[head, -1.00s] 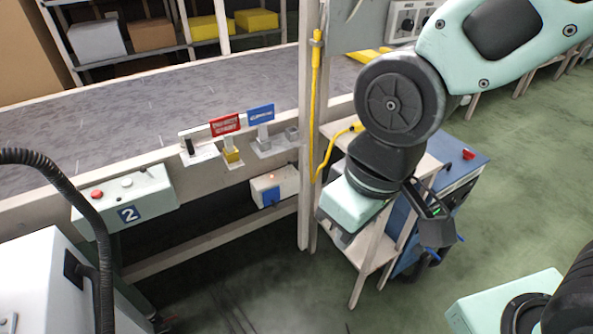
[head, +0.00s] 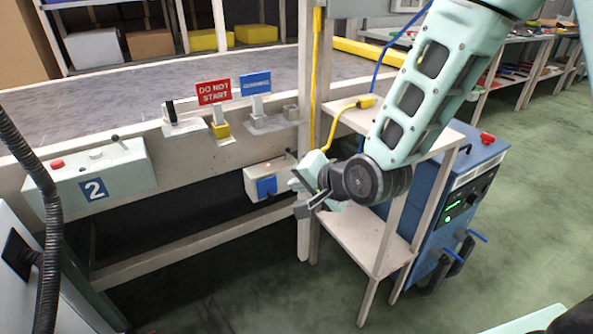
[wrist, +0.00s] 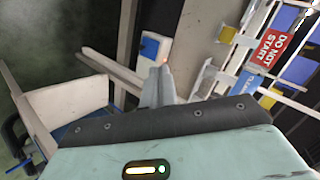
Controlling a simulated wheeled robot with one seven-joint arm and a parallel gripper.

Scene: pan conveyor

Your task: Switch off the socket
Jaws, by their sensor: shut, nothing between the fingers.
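The socket box (head: 256,181) is white with a blue cover on its front, fixed low under the conveyor beside the post. A small dark lever and a small reddish lamp show near its top. It also shows in the wrist view (wrist: 165,50), just beyond the fingertips. My gripper (head: 297,188) is right of the box in the head view, its fingers pointing towards it. In the wrist view my gripper (wrist: 159,72) has its fingers together and empty. I cannot tell whether the fingers touch the box.
A wooden post (head: 304,225) stands just right of the box. A shelf stand (head: 375,250) and a blue cabinet (head: 440,220) are at the right. A red "DO NOT START" sign (head: 214,92), a blue sign (head: 256,84) and control box 2 (head: 130,172) are along the conveyor.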

